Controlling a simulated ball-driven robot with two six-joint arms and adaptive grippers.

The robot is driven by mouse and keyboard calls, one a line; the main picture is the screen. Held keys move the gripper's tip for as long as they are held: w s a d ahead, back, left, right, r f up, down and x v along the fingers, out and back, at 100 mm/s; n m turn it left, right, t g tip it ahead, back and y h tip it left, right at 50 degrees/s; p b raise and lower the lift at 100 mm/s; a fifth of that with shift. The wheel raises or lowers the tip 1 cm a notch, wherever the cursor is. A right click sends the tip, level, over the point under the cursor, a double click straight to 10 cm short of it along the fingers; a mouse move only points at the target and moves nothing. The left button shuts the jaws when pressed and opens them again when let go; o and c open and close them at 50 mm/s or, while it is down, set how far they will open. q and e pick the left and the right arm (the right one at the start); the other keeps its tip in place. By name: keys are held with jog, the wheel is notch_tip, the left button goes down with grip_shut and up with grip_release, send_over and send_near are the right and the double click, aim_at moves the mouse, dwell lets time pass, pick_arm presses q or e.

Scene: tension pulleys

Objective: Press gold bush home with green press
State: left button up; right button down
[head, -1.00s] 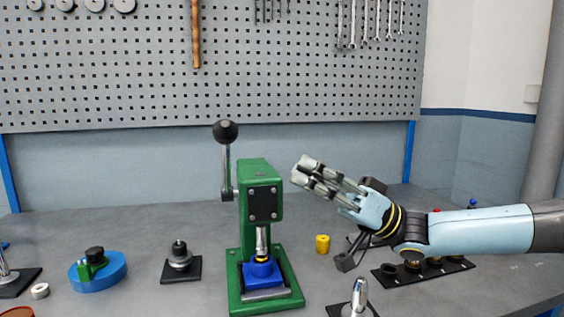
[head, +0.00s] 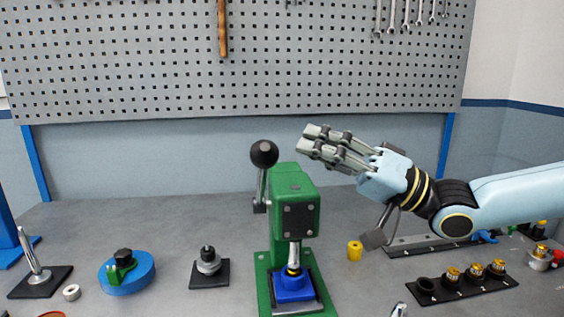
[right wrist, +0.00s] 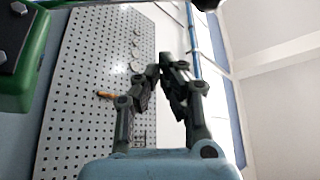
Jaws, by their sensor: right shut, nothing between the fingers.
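The green press (head: 296,196) stands upright in the middle of the head view. Its lever rises on the left side and ends in a black knob (head: 264,154). A blue block (head: 293,287) sits on the press base under the ram. A small gold bush (head: 293,270) shows between ram and block; how deep it sits cannot be told. My left gripper is out of view.
A yellow cylinder (head: 355,250) stands right of the press. A black rack (head: 462,290) with several gold parts lies farther right. At left are a black-based post (head: 208,268), a blue disc (head: 127,273) and a white ring (head: 71,292). A pegboard (head: 150,60) stands behind.

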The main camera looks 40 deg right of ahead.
aim_at(261, 186)
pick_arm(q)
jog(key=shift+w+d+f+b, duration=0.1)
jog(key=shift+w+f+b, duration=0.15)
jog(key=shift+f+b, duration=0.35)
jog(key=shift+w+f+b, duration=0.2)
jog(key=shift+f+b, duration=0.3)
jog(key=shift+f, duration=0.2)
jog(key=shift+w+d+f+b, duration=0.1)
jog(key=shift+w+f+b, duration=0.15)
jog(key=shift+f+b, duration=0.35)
pick_arm(e)
jog(key=shift+w+a+f, duration=0.15)
jog(key=shift+w+a, duration=0.15)
jog(key=shift+a, duration=0.5)
jog(key=shift+w+a+f, duration=0.2)
jog(key=shift+w+a, duration=0.05)
jog(key=shift+a, duration=0.55)
jog(key=shift+w+a+f, duration=0.15)
jog(key=shift+w+a, duration=0.15)
jog(key=shift+a, duration=0.5)
